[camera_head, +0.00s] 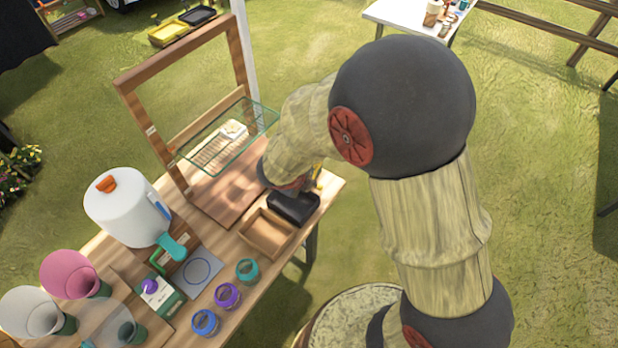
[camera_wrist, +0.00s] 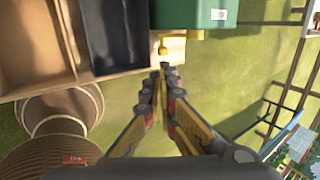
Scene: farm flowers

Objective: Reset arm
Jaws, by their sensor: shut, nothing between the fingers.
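My arm bends over the right end of the wooden table (camera_head: 325,190) in the head view. My gripper (camera_wrist: 165,72) shows in the wrist view with its two fingers closed together at the tips and nothing between them. The fingertips are over the table's edge, close to a small yellow part (camera_wrist: 163,45) below a green box (camera_wrist: 190,12). I cannot tell whether they touch it. In the head view the gripper is mostly hidden behind my arm.
A wooden tray (camera_head: 267,233) and a black tray (camera_head: 295,207) sit at the table's right end. A wooden frame with a glass shelf (camera_head: 245,125) stands behind. A white dispenser (camera_head: 128,215), cups and small jars fill the left part. Grass is open on the right.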

